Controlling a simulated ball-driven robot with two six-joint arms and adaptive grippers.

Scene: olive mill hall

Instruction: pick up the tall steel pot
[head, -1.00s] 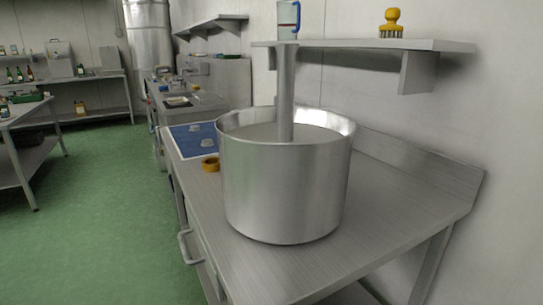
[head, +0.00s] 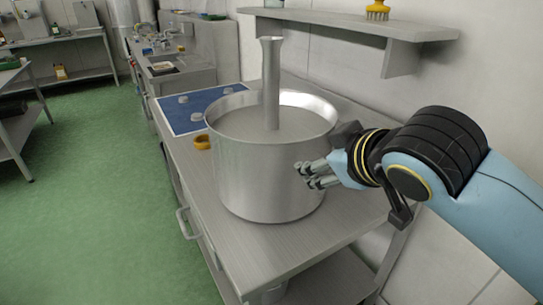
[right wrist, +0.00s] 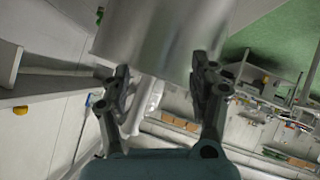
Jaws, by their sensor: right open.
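The tall steel pot (head: 262,178) stands upright on the steel worktable (head: 345,215). A steel tube with a flared top (head: 271,85) rises out of its open mouth. My right gripper (head: 314,174) comes in from the right and overlaps the pot's right side; its fingers are apart with nothing between them. In the right wrist view, the pot's blurred wall (right wrist: 165,32) fills the upper middle, just past the open fingertips (right wrist: 160,78). I cannot tell whether a finger touches it. My left gripper is not in view.
A blue mat (head: 200,108) with small pale items lies behind the pot. A yellow ring (head: 202,142) sits at its left. A wall shelf (head: 350,25) with a yellow brush (head: 377,10) hangs above. The green floor (head: 95,200) at left is clear.

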